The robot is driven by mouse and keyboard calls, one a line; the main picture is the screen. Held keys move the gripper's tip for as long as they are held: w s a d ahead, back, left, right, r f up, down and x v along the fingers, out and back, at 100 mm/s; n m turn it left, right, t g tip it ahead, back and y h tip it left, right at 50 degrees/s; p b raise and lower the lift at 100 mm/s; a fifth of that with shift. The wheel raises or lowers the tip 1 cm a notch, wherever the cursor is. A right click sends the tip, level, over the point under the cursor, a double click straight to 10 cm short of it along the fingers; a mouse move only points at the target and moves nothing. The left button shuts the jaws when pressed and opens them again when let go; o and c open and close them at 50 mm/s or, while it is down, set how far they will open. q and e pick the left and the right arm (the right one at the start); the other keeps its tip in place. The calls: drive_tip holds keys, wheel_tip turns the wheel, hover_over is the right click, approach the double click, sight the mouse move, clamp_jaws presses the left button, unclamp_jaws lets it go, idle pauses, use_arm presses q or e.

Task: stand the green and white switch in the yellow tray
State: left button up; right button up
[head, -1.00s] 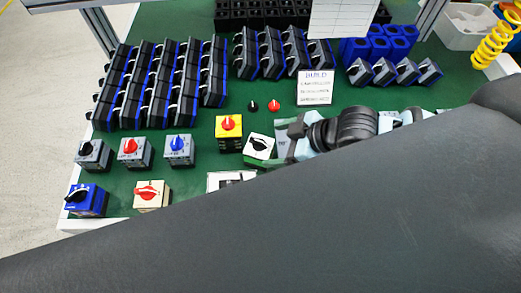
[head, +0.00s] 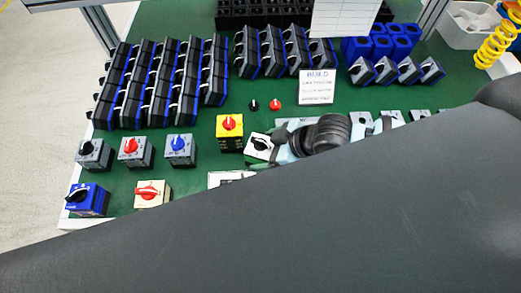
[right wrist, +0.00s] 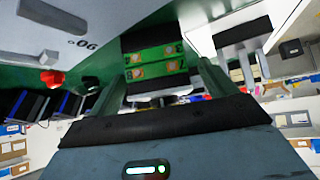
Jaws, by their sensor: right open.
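The green and white switch (head: 261,147) stands on the green table in the head view, with a white top and a black knob. In the right wrist view the green block with orange marks (right wrist: 155,66) between the fingers appears to be its body. My right gripper (head: 272,152) is at the switch, coming from the right; its open fingers also show in the right wrist view (right wrist: 160,82), one on each side of the green block. I cannot tell whether they touch it. I see no yellow tray. My left gripper is not in view.
A yellow switch with a red knob (head: 229,132) stands close left of the green and white one. A grey switch with a blue knob (head: 180,149) is farther left. Loose black and red knobs (head: 275,104) lie behind. My dark arm hides the right front.

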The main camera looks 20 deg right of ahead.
drive_tip(key=shift+x, duration=1.1)
drive_tip(key=c, duration=1.3)
drive_tip(key=shift+r, duration=0.1)
drive_tip(key=shift+r, duration=0.6)
drive_tip(key=shift+s+d+r, duration=0.1)
drive_tip(key=shift+s+r, duration=0.1)
drive_tip(key=shift+r, duration=0.35)
drive_tip(key=shift+s+r, duration=0.2)
drive_tip(key=shift+r, duration=0.4)
drive_tip(key=s+d, duration=0.1)
drive_tip(key=s, duration=0.4)
drive_tip(key=s+d+r, duration=0.1)
drive_tip(key=s, duration=0.3)
drive_tip(key=s+d, duration=0.1)
drive_tip(key=s, duration=0.4)
drive_tip(key=shift+s+d+r, duration=0.1)
drive_tip(key=shift+s+r, duration=0.1)
drive_tip(key=shift+s, duration=0.2)
